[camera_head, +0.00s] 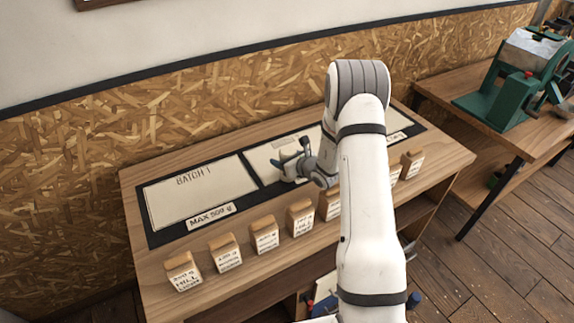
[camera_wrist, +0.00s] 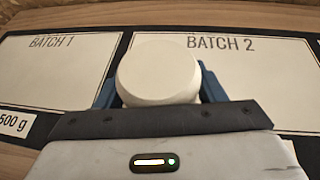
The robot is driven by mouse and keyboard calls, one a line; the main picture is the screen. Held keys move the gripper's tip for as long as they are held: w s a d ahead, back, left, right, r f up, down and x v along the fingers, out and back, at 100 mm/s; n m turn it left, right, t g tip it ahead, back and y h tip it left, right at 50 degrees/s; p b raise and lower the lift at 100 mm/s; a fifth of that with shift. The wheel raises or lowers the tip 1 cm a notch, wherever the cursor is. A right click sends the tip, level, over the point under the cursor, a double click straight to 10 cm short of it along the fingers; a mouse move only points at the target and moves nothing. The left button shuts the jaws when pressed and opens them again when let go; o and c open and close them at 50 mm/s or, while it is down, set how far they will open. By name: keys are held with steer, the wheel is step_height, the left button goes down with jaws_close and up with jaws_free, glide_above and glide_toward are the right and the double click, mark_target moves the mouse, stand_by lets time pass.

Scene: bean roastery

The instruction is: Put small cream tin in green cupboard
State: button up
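The small cream tin (camera_wrist: 158,72) shows in the wrist view as a round, pale, smooth top. It sits between the blue fingers of my gripper (camera_wrist: 158,90), with no gap seen on either side, so the gripper looks shut on it. In the head view my gripper (camera_head: 290,158) is low over the second pale panel of the bench, and I cannot make out the tin there. Whether the tin touches the panel is hidden. No green cupboard shows in either view.
The wooden bench (camera_head: 141,230) has a dark mat with pale batch panels (camera_head: 200,185). Several labelled wooden blocks (camera_head: 225,251) stand along its front. A chipboard wall (camera_head: 60,180) is close behind. A green machine (camera_head: 522,82) stands on another table at right. Floor (camera_head: 500,270) is clear at lower right.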

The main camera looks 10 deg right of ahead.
steer(key=c, duration=1)
steer(key=shift+o, duration=0.2)
steer(key=shift+r, duration=0.1)
